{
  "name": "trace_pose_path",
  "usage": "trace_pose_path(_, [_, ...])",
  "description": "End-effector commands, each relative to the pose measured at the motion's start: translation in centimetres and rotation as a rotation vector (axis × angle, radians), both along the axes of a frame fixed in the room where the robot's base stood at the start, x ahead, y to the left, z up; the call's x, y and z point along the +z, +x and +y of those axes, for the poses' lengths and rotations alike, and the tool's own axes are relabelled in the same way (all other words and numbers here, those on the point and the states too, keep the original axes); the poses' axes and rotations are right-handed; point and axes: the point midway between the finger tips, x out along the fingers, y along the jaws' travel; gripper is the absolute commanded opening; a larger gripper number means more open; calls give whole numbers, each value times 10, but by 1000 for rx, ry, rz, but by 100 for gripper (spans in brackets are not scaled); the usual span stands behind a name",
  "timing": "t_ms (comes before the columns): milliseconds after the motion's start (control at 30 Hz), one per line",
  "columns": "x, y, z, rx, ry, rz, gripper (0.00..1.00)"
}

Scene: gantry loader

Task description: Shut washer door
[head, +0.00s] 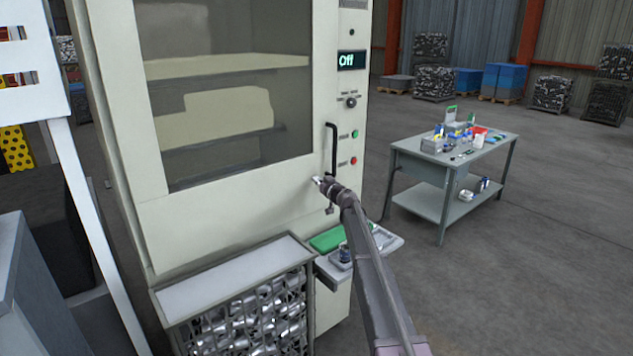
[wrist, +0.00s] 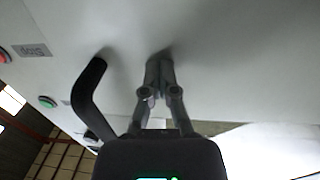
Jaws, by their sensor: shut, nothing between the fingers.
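The washer is a tall cream cabinet, and its door (head: 225,215) has a large window with pale shapes behind it. The door looks close to flush with the cabinet front, but I cannot tell whether a small gap remains. A black bar handle (head: 332,150) stands upright at its right side; it also shows in the wrist view (wrist: 88,95). My gripper (head: 320,182) is shut and empty, just below and left of the handle. In the wrist view its fingertips (wrist: 159,62) are at the pale panel beside the handle, touching or nearly so.
The control strip has an "Off" display (head: 352,60) and green and red buttons. A wire basket of metal parts (head: 245,315) and a small shelf (head: 385,245) stand below. A grey bench (head: 400,165) stands right, with open floor around it.

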Motion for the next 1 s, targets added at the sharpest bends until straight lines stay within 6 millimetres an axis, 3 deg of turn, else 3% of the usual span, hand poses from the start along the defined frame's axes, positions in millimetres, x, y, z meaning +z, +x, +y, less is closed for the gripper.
trace_pose_path(600, [-1,-88,-66,-2,-10,-3,0])
trace_pose_path(1000, [-1,-103,-79,-1,-10,-3,0])
